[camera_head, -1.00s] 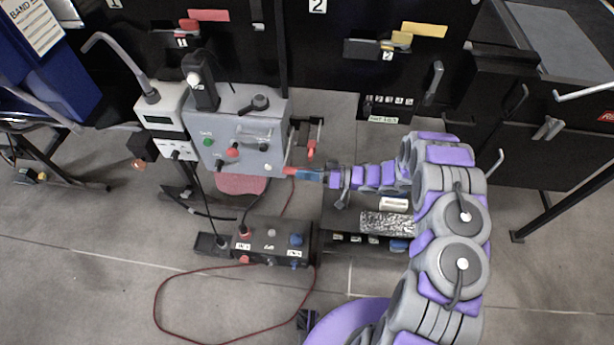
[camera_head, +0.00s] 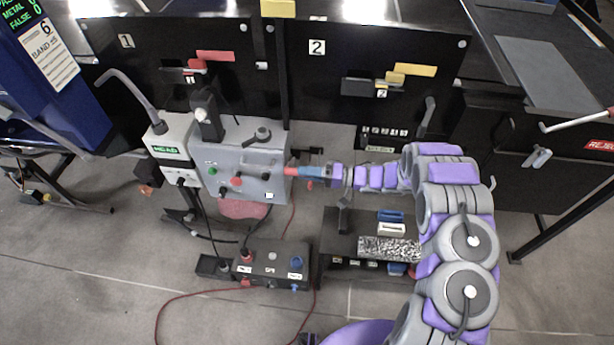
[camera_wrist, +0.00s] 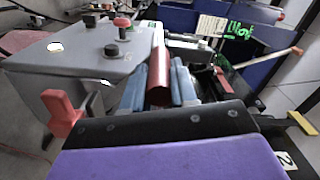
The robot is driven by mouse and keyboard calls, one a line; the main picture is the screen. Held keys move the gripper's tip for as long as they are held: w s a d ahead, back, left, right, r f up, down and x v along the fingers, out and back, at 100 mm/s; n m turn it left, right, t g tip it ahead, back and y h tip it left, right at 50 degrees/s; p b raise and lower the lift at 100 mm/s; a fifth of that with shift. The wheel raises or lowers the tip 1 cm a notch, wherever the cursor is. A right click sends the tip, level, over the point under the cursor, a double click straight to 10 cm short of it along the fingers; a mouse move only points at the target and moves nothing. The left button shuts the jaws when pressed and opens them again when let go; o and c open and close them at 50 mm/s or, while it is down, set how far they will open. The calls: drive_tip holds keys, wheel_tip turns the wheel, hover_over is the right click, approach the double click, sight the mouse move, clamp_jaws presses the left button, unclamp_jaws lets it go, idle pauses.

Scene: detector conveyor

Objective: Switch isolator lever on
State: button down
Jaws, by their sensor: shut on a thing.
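The grey control box (camera_head: 235,160) carries buttons and a black rotary knob on its top. My gripper (camera_head: 304,171) reaches in from the right to the box's right edge. In the wrist view its blue fingers (camera_wrist: 158,72) are shut on a red lever handle (camera_wrist: 158,88), one finger on each side of it. In the head view a small red part of the lever (camera_head: 290,171) shows between the fingertips and the box. The lever's root is hidden. The meter (camera_head: 170,150) beside the box has a lit green display.
A black box with knobs (camera_head: 270,263) stands on the floor below, with a red cable (camera_head: 200,292) looping from it. A black stand with trays (camera_head: 350,237) is below my arm. The blue cabinet (camera_head: 75,85) at upper left shows green text. Floor at lower left is mostly clear.

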drive_tip(key=shift+w+r, duration=0.15)
drive_tip(key=shift+w, duration=0.05)
drive_tip(key=c, duration=0.9)
unclamp_jaws()
drive_tip(key=d, duration=1.1)
drive_tip(key=d+p, duration=0.1)
drive_tip(key=d, duration=0.5)
drive_tip(key=shift+s+d, duration=0.25)
drive_tip(key=shift+s, duration=0.05)
